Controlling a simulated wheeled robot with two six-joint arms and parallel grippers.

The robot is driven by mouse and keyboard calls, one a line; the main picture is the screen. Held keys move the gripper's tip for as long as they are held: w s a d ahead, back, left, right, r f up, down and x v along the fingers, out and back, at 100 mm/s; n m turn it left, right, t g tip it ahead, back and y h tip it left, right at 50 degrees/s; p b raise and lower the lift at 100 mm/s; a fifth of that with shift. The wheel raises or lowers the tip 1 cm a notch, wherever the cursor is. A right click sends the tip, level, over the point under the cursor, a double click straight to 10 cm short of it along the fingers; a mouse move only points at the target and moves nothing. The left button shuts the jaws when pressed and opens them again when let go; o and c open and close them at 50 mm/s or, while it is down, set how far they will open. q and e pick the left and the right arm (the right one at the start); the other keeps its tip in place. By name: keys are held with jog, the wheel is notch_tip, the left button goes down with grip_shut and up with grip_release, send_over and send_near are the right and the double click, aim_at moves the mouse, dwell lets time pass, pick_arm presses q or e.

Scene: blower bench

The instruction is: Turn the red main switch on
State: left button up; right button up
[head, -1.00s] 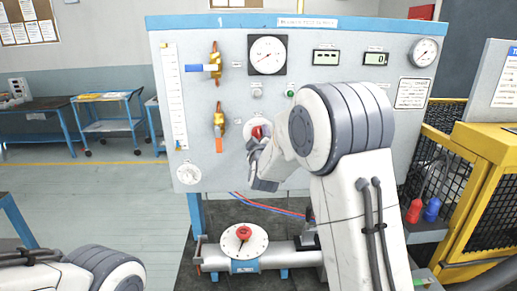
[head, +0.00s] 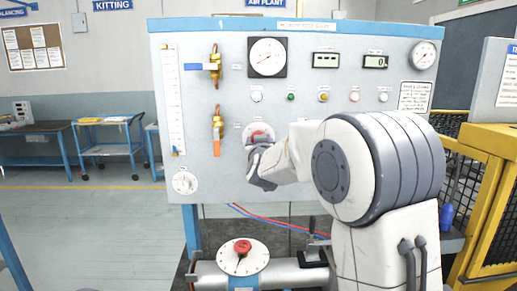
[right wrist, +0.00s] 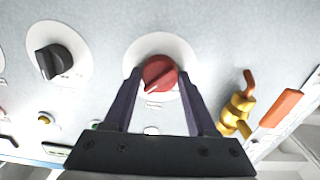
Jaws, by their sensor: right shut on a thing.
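The red main switch (right wrist: 159,72) is a rotary knob on a round white plate on the upright panel. In the right wrist view its white pointer mark faces lower left; I cannot read its position label. In the head view the switch (head: 257,130) shows only partly above my right gripper (head: 259,152). The right gripper's two dark fingers (right wrist: 158,90) stand either side of the knob, shut on it. My left gripper is in neither view.
Beside the switch is a black knob (right wrist: 52,62), hidden by my arm in the head view. Brass valves with blue (head: 197,67) and orange (head: 217,147) handles are on the panel's left. Below, a red knob (head: 242,246) sits on a white dial.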

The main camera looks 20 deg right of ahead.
jog(key=shift+m+b, duration=0.3)
jog(key=shift+m, duration=0.2)
jog(key=o, duration=1.4)
jog(key=shift+c, duration=0.2)
jog(key=b+v, duration=0.2)
jog(key=v, duration=0.8)
jog(key=shift+s, duration=0.2)
jog(key=shift+a, duration=0.15)
